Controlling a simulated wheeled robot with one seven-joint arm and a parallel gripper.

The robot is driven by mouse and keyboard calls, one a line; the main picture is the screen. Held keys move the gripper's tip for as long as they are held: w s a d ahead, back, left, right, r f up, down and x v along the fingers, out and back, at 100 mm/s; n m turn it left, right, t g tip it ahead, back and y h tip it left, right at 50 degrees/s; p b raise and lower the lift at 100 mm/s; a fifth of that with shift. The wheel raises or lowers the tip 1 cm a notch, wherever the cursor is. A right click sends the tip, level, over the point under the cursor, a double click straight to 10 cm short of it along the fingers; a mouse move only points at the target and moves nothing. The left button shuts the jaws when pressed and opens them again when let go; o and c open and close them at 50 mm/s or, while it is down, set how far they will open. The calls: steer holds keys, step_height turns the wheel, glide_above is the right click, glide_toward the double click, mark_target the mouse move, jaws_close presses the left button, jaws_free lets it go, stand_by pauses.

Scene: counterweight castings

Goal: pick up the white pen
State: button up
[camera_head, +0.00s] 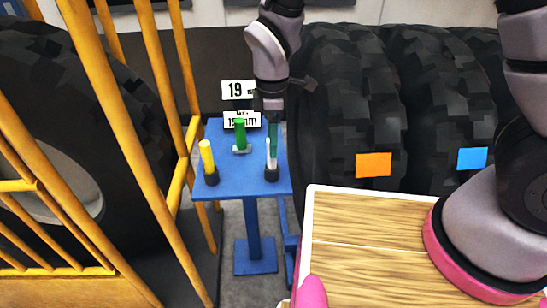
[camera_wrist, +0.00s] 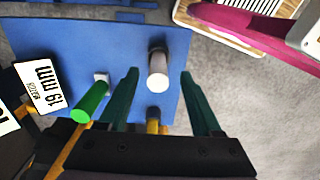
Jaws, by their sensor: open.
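The white pen (camera_head: 268,155) stands upright in a dark holder at the right of the small blue table (camera_head: 235,185). My gripper (camera_head: 273,152) points down at the white pen in the head view and partly covers it. In the wrist view my gripper's dark green fingers are open. The white pen (camera_wrist: 158,72) shows end-on in the gap between the fingertips, with space on both sides. It does not look gripped.
A green pen (camera_head: 240,136) and a yellow pen (camera_head: 206,156) stand on the same table. Number signs (camera_head: 238,90) stand behind. A yellow railing (camera_head: 115,110) is at left, large black tyres (camera_head: 350,110) at right, and a wooden-topped surface (camera_head: 365,260) in front.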

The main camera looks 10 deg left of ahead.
mark_target(272, 160)
step_height(272, 160, down, 6)
steer(key=shift+a+r, duration=0.15)
stand_by(0.3)
jaws_close()
